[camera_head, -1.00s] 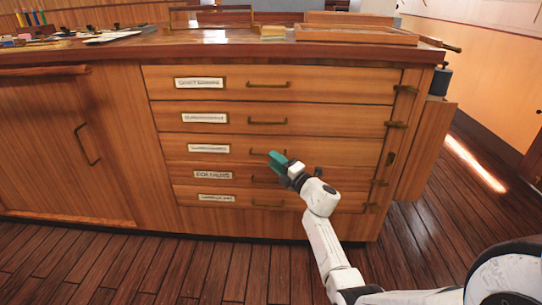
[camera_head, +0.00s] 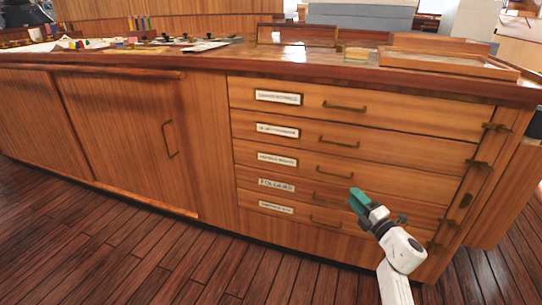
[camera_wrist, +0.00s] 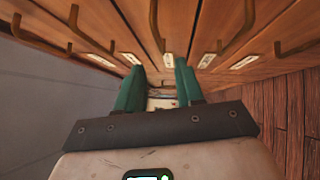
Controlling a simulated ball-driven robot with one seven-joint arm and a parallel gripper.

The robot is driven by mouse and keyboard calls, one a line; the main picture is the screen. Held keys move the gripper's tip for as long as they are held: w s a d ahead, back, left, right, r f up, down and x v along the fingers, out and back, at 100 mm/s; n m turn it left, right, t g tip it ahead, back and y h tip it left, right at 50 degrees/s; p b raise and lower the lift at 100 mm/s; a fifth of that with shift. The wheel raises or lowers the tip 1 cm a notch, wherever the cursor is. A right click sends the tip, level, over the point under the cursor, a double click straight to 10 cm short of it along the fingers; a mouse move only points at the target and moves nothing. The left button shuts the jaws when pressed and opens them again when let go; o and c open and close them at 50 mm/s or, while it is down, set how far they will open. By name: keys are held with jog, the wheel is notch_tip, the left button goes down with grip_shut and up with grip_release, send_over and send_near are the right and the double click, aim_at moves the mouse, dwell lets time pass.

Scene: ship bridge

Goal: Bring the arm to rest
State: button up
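My gripper (camera_head: 357,198) has teal fingers and is held out in front of the wooden drawer cabinet (camera_head: 213,160), just right of the handle of the drawer labelled like "FOLDERS" (camera_head: 276,185). In the wrist view the two teal fingers of my gripper (camera_wrist: 160,75) stand apart with a gap between them, and I see nothing held. My white arm (camera_head: 400,262) reaches up from the bottom edge at the right. Whether the fingers touch the drawer front I cannot tell.
Several labelled drawers, such as the top one (camera_head: 400,112), look shut, with brass handles sticking out. Brass latches (camera_head: 492,127) line the cabinet's right side. The cabinet top holds a wooden tray (camera_head: 445,64) and papers. Bare plank floor (camera_head: 140,255) lies in front.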

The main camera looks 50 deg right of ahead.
jog(key=s+a+f+m+g, duration=0.1)
jog(key=a+f+m+g, duration=0.4)
jog(key=a+m, duration=0.35)
jog(key=s+a+f+m+g, duration=0.2)
jog(key=a+f+m+g, duration=0.2)
jog(key=a+m+g, duration=0.45)
jog(key=s+a+f+n+g+y, duration=0.15)
jog(key=s+a, duration=0.25)
jog(key=a, duration=0.4)
jog(key=s+a+f+g+y, duration=0.1)
jog(key=s+a+y, duration=0.2)
jog(key=s+a, duration=0.3)
jog(key=s+a+f+g+y, duration=0.1)
jog(key=s+a+y, duration=0.2)
jog(key=a, duration=0.6)
notch_tip(320, 180, up, 31)
jog(key=p, duration=3)
jog(key=shift+d+h, duration=0.15)
jog(key=shift+h, duration=0.1)
